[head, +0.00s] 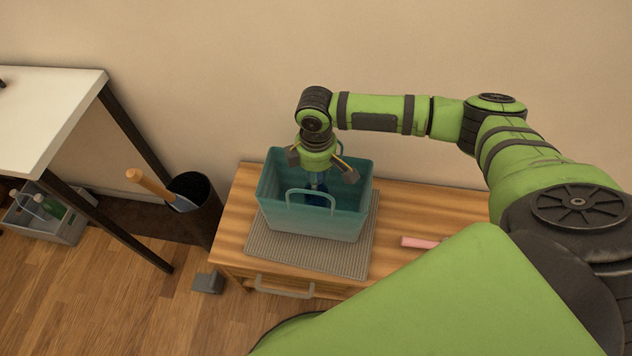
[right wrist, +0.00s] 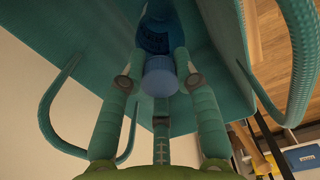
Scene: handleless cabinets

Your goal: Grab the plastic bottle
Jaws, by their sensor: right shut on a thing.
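A blue plastic bottle (head: 316,194) with a round cap is inside a teal basket (head: 312,224). In the right wrist view the bottle (right wrist: 157,35) lies between my finger pads near its cap. My right gripper (head: 318,178) reaches down into the basket from above and is shut on the bottle; it also shows in the right wrist view (right wrist: 156,72). The lower part of the bottle is hidden by the basket wall in the head view. I cannot tell if it touches the basket floor. My left gripper is out of view.
The basket, with raised loop handles, stands on a grey mat (head: 335,258) on a wooden cabinet (head: 236,226). A pink object (head: 420,242) lies to its right. A dark bin (head: 196,205), a white table (head: 45,110) and a grey crate (head: 60,228) are at left.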

